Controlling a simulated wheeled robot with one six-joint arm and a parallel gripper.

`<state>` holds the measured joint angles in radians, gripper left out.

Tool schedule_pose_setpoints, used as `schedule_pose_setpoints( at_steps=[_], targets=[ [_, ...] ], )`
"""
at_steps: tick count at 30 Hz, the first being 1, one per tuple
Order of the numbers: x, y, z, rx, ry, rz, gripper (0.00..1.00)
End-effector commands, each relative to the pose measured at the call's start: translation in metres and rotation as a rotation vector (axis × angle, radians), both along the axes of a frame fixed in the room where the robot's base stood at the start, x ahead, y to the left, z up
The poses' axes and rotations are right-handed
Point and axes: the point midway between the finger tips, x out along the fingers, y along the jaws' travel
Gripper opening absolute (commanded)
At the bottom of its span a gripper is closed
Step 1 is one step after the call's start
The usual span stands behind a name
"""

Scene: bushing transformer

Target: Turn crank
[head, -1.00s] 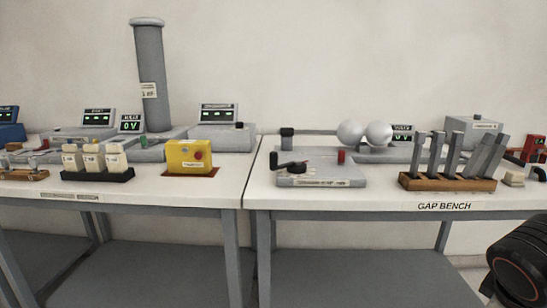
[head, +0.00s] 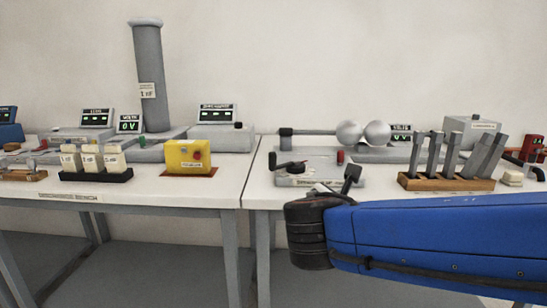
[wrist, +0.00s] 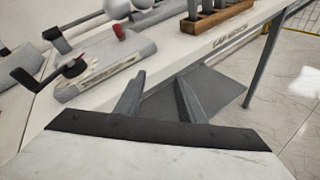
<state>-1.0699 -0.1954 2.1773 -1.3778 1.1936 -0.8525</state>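A black crank (head: 291,165) sits on a flat grey box (head: 310,181) near the front left of the right-hand bench. In the wrist view the black crank (wrist: 70,68) is at the left, on the grey box (wrist: 105,75), with its arm and grip reaching left. My gripper (head: 336,182) is at the front edge of the bench, right of the crank and apart from it. In the wrist view my gripper (wrist: 160,80) has its two fingers spread with nothing between them. In the head view my wrist and fingers cover part of the bench edge.
A red knob (head: 341,157) stands at the box's right. Two metal spheres (head: 363,133) are behind. A wooden rack (head: 446,182) of upright grey bars stands to the right. A yellow box (head: 187,157) is on the left bench. Bare bench top lies left of the crank.

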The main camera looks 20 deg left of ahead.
Motion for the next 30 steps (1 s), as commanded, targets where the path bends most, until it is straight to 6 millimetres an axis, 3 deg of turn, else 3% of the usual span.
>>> schedule_pose_setpoints(
  at_steps=[1,6,12,15,20,30],
  targets=[
    [-0.004,0.027,0.006,-0.051,-0.027,0.056,0.36],
    [-0.027,0.109,0.029,-0.222,-0.140,0.231,0.36],
    [-0.058,0.177,0.048,-0.357,-0.254,0.364,0.36],
    [-0.067,0.194,0.053,-0.388,-0.286,0.395,0.36],
    [-0.067,0.201,0.056,-0.404,-0.300,0.407,0.36],
    [-0.021,0.206,0.055,-0.403,-0.298,0.403,0.36]
  ],
)
